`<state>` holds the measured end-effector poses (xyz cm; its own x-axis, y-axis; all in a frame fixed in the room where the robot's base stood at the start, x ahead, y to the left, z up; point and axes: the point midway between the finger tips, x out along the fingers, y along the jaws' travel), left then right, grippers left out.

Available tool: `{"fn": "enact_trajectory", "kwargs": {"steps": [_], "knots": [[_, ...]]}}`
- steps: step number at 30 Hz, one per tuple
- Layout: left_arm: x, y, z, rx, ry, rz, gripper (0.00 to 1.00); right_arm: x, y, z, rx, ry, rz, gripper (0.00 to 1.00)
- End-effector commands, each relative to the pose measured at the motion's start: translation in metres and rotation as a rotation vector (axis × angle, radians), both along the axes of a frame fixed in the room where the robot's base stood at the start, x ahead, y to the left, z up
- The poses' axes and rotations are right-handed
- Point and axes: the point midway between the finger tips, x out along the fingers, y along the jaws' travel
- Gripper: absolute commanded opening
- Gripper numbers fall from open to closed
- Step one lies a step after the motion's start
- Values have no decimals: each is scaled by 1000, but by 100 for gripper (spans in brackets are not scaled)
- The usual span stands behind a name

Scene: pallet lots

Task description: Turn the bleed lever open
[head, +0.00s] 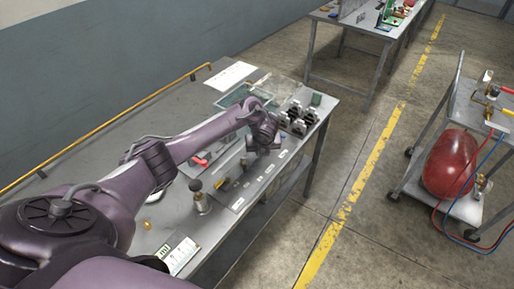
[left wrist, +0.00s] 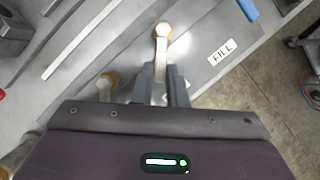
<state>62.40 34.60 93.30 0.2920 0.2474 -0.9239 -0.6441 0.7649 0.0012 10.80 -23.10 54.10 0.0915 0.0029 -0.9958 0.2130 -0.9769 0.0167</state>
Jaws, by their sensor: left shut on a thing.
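In the left wrist view, a pale metal lever (left wrist: 160,47) with a brass-coloured end runs between the fingers of my left gripper (left wrist: 163,88). The fingers are shut on it. A white label reading FILL (left wrist: 222,52) lies on the panel to the right of this lever. A second lever with a brass-coloured end (left wrist: 105,84) stands to its left, partly hidden by my gripper body. I see no readable bleed label, so I cannot tell which lever is the bleed lever. In the head view my left gripper (head: 264,138) is over the bench panel and hides the held lever.
The grey bench (head: 165,215) carries black-and-white fittings (head: 298,118), a red-handled part (head: 200,160) and an upright fitting with a black knob (head: 198,195). A yellow rail (head: 110,120) runs along the back. A cart with a red tank (head: 450,163) stands at right, across open floor.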

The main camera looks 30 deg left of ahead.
Motion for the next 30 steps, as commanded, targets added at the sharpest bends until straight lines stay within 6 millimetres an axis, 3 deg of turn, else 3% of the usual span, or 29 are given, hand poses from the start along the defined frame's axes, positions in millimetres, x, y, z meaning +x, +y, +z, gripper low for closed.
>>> {"fn": "enact_trajectory", "kwargs": {"steps": [11,21,30], "knots": [[16,-13,0,-2,-2,359,0,0,0,3,0,0,0,36],[30,-18,-2,-3,-3,632,0,0,0,-16,0,0,0,36],[36,-19,-1,-1,-2,769,0,0,0,-29,0,0,0,36]]}}
